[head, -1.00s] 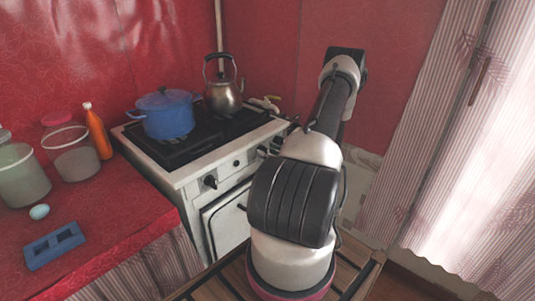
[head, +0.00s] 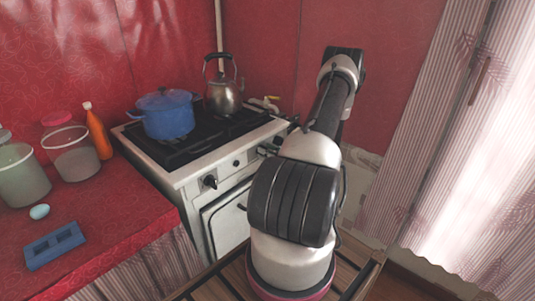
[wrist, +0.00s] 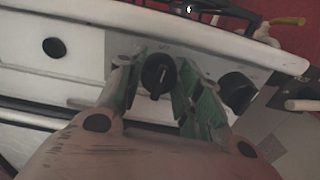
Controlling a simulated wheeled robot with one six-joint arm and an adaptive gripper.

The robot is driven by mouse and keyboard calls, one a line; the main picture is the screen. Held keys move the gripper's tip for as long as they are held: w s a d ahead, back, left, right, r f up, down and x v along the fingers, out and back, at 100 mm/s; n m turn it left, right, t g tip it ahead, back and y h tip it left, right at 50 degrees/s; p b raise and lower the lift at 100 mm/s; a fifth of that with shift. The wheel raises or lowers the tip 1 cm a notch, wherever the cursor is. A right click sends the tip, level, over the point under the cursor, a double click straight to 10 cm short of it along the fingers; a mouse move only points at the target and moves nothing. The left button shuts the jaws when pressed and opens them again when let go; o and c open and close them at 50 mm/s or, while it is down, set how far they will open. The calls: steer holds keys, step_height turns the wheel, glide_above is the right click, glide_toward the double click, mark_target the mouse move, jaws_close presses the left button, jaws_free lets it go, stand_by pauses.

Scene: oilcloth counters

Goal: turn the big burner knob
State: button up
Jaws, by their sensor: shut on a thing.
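My gripper (wrist: 157,88) has its green-padded fingers on either side of a black stove knob (wrist: 158,72) on the pale front panel, and is shut on it. The knob stands between the fingertips with its pointer bar roughly upright in the wrist view. A second dark knob (wrist: 237,91) sits just right of the right finger. Another black knob (head: 209,181) is at the left of the stove (head: 190,172) front in the head view. My arm hides much of the gripper there. I cannot tell from size alone which knob is the big burner's.
A blue pot (head: 166,115) and a metal kettle (head: 223,97) stand on the stovetop. A yellow-handled valve (head: 268,103) is behind the stove's right side.

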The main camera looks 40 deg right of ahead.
steer(key=shift+d+f+m, duration=0.1)
steer(key=shift+d+m, duration=0.05)
steer(key=shift+m, duration=4.1)
steer(key=shift+d+f+m, duration=0.1)
steer(key=shift+m, duration=4.15)
steer(key=o, duration=1)
steer(key=shift+s, duration=0.15)
steer(key=s, duration=0.7)
steer(key=s+d, duration=0.1)
steer(key=s, duration=0.3)
steer(key=shift+s, duration=0.35)
